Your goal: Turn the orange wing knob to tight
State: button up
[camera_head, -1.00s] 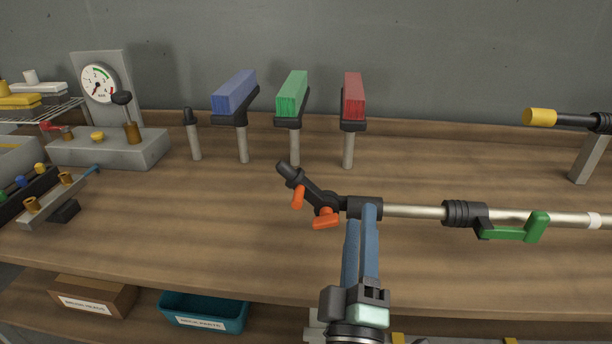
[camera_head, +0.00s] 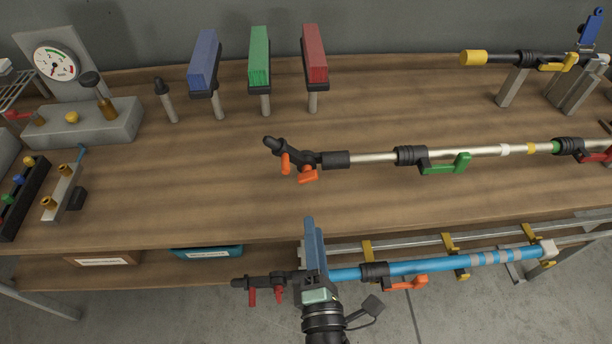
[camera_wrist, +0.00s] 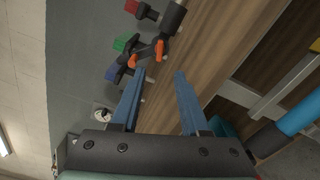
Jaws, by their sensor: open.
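The orange wing knob (camera_head: 308,175) is on the black angled joint at the left end of a silver pole (camera_head: 375,158) above the wooden bench. Its two orange wings stick out, one pointing down and one to the lower right. In the wrist view, the orange wings (camera_wrist: 159,50) show beyond the fingertips. My gripper (camera_head: 309,222) has blue fingers and is below the knob in the head view, apart from it. In the wrist view, my gripper (camera_wrist: 159,74) is open and empty. I cannot tell how tight the knob is.
Blue (camera_head: 204,60), green (camera_head: 259,57) and red (camera_head: 315,54) brush heads stand behind the knob. A green lever (camera_head: 445,165) is farther along the pole. A blue pole (camera_head: 440,266) with a red wing knob (camera_head: 252,297) lies low, close to my gripper. The bench (camera_head: 180,200) is clear left of the knob.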

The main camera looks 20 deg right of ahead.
aim_at(308, 181)
jog(key=x, duration=1.1)
jog(key=shift+w+d, duration=0.15)
jog(key=shift+w, duration=0.2)
grip_shut()
